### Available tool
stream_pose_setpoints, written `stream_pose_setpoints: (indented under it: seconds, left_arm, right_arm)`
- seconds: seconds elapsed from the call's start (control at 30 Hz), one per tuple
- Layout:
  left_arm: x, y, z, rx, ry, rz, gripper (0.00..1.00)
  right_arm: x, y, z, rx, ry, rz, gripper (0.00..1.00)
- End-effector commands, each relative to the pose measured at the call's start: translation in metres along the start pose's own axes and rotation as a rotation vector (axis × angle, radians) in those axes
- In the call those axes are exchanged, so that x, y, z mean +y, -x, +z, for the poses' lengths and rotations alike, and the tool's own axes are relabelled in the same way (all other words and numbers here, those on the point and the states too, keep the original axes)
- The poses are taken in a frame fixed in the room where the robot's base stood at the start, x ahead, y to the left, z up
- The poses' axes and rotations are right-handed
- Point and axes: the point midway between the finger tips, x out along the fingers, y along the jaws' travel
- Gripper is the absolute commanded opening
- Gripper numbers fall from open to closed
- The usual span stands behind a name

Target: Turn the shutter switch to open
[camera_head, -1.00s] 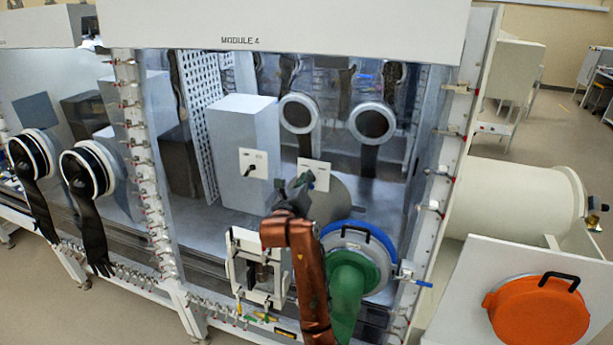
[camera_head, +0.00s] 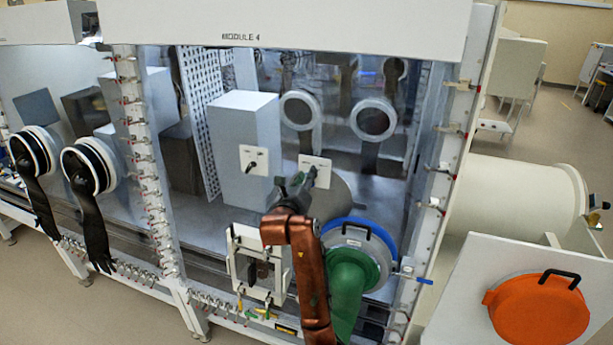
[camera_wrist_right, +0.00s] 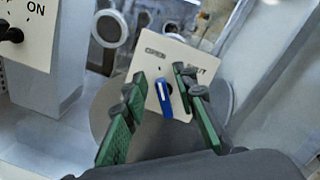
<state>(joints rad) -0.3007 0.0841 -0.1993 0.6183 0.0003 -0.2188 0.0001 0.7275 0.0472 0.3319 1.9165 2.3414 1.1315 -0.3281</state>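The shutter switch is a blue knob with a white line (camera_wrist_right: 163,97) on a pale plate (camera_wrist_right: 146,70) labelled OPEN at left and SHUT at right. The knob's upper end lies below the word OPEN; I cannot tell its exact setting. In the head view the plate (camera_head: 322,165) is partly covered by my right gripper (camera_head: 308,178). In the right wrist view, my right gripper (camera_wrist_right: 160,105) is open, with green-padded fingers apart on either side of the knob. I cannot tell whether either finger touches it. My left gripper is not in view.
A second plate (camera_head: 253,153) with a black knob is on the grey box to the left; it reads ON in the wrist view (camera_wrist_right: 38,12). My right arm comes through the green sleeve (camera_head: 352,285) of the blue-rimmed port (camera_head: 375,228). A white frame (camera_head: 236,268) stands close by.

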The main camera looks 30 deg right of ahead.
Motion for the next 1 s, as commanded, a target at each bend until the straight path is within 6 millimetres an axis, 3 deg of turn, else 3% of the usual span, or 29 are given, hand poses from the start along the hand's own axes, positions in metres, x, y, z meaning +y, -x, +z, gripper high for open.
stream_pose_setpoints:
  seconds: [0.6, 1.0]
  left_arm:
    - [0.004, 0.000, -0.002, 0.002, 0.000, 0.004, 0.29]
    - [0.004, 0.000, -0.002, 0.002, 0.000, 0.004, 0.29]
  right_arm:
    - [0.001, 0.106, 0.000, 0.000, -0.001, 0.002, 0.26]
    - [0.001, 0.117, 0.000, 0.000, 0.000, 0.001, 0.26]
